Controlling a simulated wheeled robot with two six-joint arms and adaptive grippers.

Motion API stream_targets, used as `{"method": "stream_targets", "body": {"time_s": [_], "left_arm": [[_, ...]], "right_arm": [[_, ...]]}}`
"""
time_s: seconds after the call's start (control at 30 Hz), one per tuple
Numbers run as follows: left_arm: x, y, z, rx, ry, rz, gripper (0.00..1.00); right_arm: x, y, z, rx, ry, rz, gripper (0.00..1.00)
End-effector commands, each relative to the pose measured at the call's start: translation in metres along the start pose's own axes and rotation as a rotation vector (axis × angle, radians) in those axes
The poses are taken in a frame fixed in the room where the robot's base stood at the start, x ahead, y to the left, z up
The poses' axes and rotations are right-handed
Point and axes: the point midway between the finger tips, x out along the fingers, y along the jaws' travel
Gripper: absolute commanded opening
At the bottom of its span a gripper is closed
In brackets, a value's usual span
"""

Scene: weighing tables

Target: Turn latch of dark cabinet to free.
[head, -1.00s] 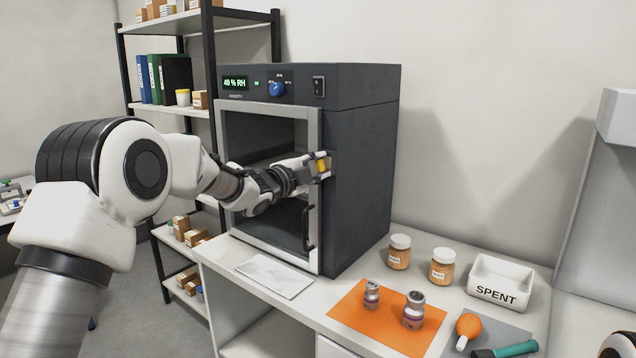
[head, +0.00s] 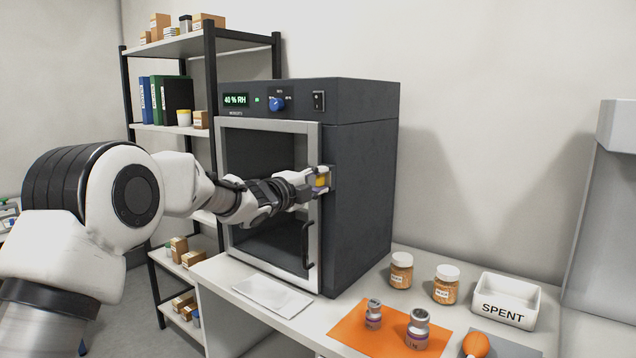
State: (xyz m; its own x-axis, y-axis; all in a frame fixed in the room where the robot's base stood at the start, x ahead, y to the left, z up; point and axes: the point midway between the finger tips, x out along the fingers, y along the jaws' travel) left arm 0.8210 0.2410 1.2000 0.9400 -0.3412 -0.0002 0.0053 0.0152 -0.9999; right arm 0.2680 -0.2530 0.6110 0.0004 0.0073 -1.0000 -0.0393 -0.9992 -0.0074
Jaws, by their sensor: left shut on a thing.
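The dark cabinet (head: 362,190) stands on the white bench, with a light-framed glass door (head: 228,180) on its front that looks closed. The latch (head: 321,182), with a yellow part showing, sits at the door's right edge, above the black door handle (head: 308,245). My left gripper (head: 318,181) reaches across the door from the left and is shut on the latch. Its fingers hide much of the latch, so its exact angle is hard to tell. My right gripper is out of view.
Two labelled jars (head: 401,271) and a white SPENT tray (head: 505,302) stand right of the cabinet. A white sheet (head: 272,294) lies before the door. A shelf rack (head: 170,130) stands behind at left.

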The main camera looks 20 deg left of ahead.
Motion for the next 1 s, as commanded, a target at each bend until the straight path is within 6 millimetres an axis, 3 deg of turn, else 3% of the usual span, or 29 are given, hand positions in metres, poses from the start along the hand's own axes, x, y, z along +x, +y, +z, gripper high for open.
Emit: {"method": "stream_targets", "body": {"time_s": [0.03, 0.07, 0.1, 0.4, 0.53, 0.9, 1.0], "left_arm": [[0.000, 0.001, 0.000, 0.001, 0.000, 0.002, 0.00], [0.000, 0.001, 0.000, 0.001, 0.000, 0.002, 0.46], [0.000, 0.001, 0.000, 0.001, 0.000, 0.002, 0.60], [0.000, 0.000, 0.000, 0.000, 0.000, 0.000, 0.60], [-0.010, -0.001, 0.001, -0.003, -0.001, 0.000, 0.60], [-0.098, 0.000, 0.001, -0.006, -0.001, 0.000, 0.60], [-0.113, 0.000, 0.001, -0.003, -0.001, 0.000, 0.60]], "right_arm": [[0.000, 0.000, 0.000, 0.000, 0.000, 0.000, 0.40], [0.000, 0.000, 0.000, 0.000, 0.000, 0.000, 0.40], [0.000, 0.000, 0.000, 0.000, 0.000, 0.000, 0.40], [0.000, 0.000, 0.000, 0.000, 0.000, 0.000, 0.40], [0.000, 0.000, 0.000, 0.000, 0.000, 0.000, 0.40], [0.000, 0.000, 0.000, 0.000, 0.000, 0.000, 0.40], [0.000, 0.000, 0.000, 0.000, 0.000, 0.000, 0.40]]}}
